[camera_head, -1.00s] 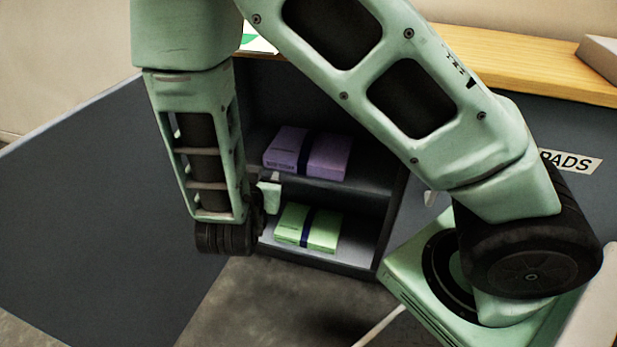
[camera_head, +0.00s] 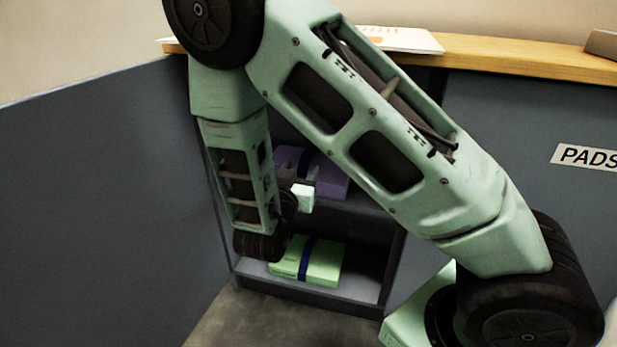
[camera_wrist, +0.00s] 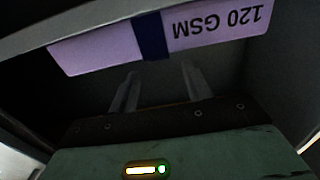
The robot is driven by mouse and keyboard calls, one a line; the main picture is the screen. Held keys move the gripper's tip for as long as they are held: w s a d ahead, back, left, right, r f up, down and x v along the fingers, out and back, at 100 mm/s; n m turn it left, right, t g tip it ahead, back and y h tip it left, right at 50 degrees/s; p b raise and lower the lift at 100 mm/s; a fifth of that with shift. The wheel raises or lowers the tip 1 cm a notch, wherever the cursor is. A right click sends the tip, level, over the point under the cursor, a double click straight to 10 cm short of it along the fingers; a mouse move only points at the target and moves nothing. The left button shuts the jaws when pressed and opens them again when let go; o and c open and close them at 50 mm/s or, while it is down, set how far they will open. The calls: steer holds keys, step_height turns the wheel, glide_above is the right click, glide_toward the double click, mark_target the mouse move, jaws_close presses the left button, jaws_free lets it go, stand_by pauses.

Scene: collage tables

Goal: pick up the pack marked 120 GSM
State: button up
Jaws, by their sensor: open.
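The purple pack (camera_head: 331,183) with a dark blue band lies on the upper shelf of the open cabinet. In the wrist view the pack (camera_wrist: 212,30) shows its front edge with "120 GSM" upside down, just beyond my fingertips. My gripper (camera_wrist: 158,80) is open, with its two fingers apart and nothing between them. In the head view my gripper (camera_head: 302,196) is in front of the upper shelf, and part of it and of the pack is hidden by my arm.
A green pack (camera_head: 322,262) with a blue band lies on the lower shelf (camera_head: 358,286). A large dark panel (camera_head: 90,200) stands open at the left. A label "PADS" (camera_head: 588,156) is on the cabinet front at the right. Papers (camera_head: 405,40) lie on the wooden top (camera_head: 520,60).

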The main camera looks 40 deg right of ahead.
mark_target(307, 155)
steer(key=b+x, duration=0.3)
steer(key=x, duration=0.2)
steer(key=shift+w+d+f, duration=0.1)
steer(key=shift+w, duration=0.1)
steer(key=shift+w+d, duration=0.3)
steer(key=shift+d, duration=0.05)
steer(key=shift+r, duration=0.25)
jaws_close()
